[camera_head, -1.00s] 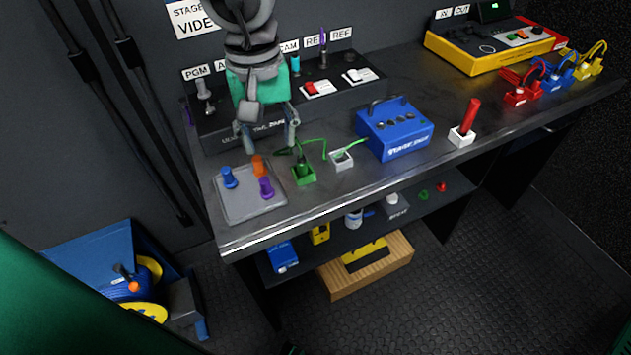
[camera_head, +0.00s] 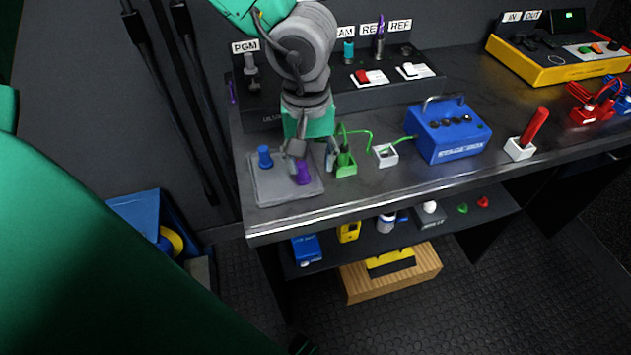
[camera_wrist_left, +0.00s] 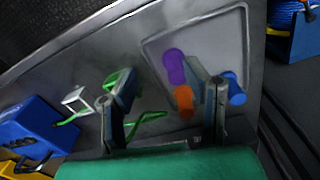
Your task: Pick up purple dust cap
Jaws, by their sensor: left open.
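The purple dust cap (camera_head: 302,173) stands on a grey tray (camera_head: 262,191) at the table's near left end. It also shows in the left wrist view (camera_wrist_left: 174,66). A blue cap (camera_head: 265,157) is on the same tray. An orange cap (camera_wrist_left: 184,100) shows beside the purple one in the left wrist view; my gripper hides it in the head view. My left gripper (camera_head: 314,157) is open over the tray's right side, pointing down. In the left wrist view the purple cap appears between the fingers, close to the right-hand finger; I cannot tell whether they touch. My right gripper is not in view.
A green block (camera_head: 346,167) with a green cable stands close right of my left gripper. A white block (camera_head: 385,155) and a blue box (camera_head: 449,131) stand farther right. A black panel with connectors (camera_head: 345,92) rises behind. The table's front edge lies just before the tray.

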